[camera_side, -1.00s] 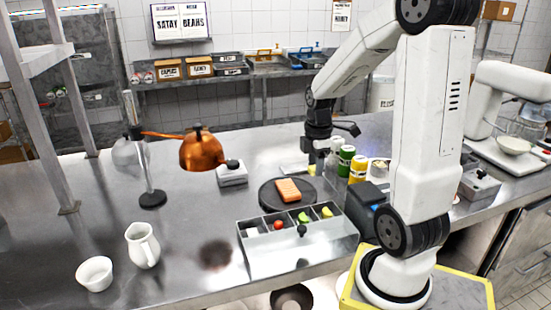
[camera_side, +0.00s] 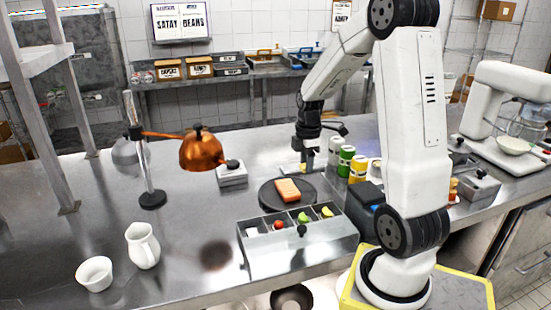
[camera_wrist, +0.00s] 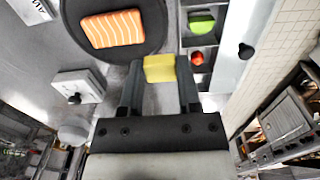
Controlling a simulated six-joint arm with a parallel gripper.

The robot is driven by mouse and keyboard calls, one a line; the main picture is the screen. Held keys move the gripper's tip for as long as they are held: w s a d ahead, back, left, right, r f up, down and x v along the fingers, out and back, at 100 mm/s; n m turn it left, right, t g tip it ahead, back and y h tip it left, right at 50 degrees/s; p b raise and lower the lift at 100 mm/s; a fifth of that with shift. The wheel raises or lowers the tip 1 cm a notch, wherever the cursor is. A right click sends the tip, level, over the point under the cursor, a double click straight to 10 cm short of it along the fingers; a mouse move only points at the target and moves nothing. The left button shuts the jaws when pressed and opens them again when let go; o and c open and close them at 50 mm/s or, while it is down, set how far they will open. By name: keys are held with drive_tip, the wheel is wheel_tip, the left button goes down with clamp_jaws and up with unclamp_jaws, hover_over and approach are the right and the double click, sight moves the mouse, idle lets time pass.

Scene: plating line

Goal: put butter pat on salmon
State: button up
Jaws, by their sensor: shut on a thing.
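The salmon (camera_side: 288,190) is an orange block with pale stripes on a round dark plate (camera_side: 267,203). In the wrist view the salmon (camera_wrist: 114,29) lies at the upper left, on the dark plate (camera_wrist: 155,14). My gripper (camera_wrist: 160,72) is shut on the butter pat (camera_wrist: 159,68), a small yellow block between its fingertips. In the wrist view the butter appears below and right of the salmon, apart from it. In the side view my gripper (camera_side: 304,170) is just behind the plate, and the butter there is too small to make out clearly.
A metal bin (camera_side: 295,252) with compartments holding a red and green items stands in front of the plate. Green-and-white and yellow containers (camera_side: 358,170) stand right of my gripper.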

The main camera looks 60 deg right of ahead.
hover_over(289, 187)
drive_tip(key=f, duration=0.4)
drive_tip(key=s+f, duration=0.1)
drive_tip(key=f, duration=0.1)
drive_tip(key=shift+a+f, duration=0.1)
drive_tip(key=shift+a, duration=0.15)
drive_tip(key=shift+w+d+f, duration=0.2)
drive_tip(key=shift+w+f, duration=0.1)
drive_tip(key=shift+w+d+f, duration=0.15)
drive_tip(key=shift+w+f, duration=0.05)
drive_tip(key=shift+f, duration=1.65)
drive_tip(key=shift+f, duration=0.1)
drive_tip(key=o, duration=0.9)
drive_tip(key=shift+c, duration=0.2)
